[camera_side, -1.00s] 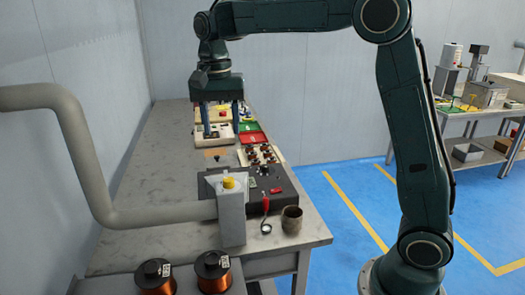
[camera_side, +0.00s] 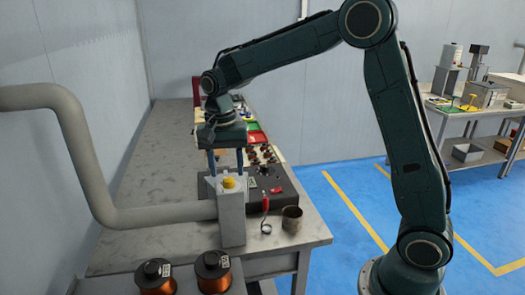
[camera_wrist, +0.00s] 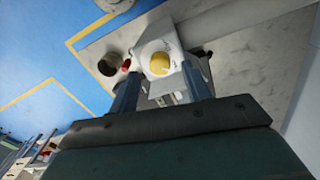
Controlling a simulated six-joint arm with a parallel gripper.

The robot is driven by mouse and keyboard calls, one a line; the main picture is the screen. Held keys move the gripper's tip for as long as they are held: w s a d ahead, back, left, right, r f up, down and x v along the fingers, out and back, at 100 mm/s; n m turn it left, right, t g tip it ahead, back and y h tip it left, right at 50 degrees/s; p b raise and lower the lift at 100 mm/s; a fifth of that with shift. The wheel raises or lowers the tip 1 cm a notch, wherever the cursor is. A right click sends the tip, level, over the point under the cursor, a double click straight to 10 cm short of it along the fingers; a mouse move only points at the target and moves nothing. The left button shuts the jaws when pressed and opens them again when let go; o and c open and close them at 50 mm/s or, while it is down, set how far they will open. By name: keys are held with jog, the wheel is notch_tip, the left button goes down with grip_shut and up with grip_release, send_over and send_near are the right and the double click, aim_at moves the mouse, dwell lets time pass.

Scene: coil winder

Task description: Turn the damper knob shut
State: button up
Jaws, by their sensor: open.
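The damper knob is a small yellow knob (camera_side: 229,183) on top of a grey box (camera_side: 232,217) joined to a thick grey duct pipe (camera_side: 165,215). In the wrist view the yellow knob (camera_wrist: 159,63) sits on a round white plate between and beyond my fingertips. My gripper (camera_side: 226,175) points down with its two blue fingers apart and empty. In the side view the fingers are close above the knob, and appear slightly behind it. I see no contact with the knob. The wrist view shows my gripper (camera_wrist: 161,75) with one finger on each side of the knob.
A dark winder base (camera_side: 265,185) with a red-handled tool (camera_side: 265,202) lies beside the box. A brown cup (camera_side: 292,219) stands at the bench's right edge. Two copper wire spools (camera_side: 213,272) stand in front. The bench's left side (camera_side: 150,170) is clear.

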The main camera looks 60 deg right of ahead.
aim_at(229, 182)
jog(key=shift+f, duration=1.35)
jog(key=c, duration=1)
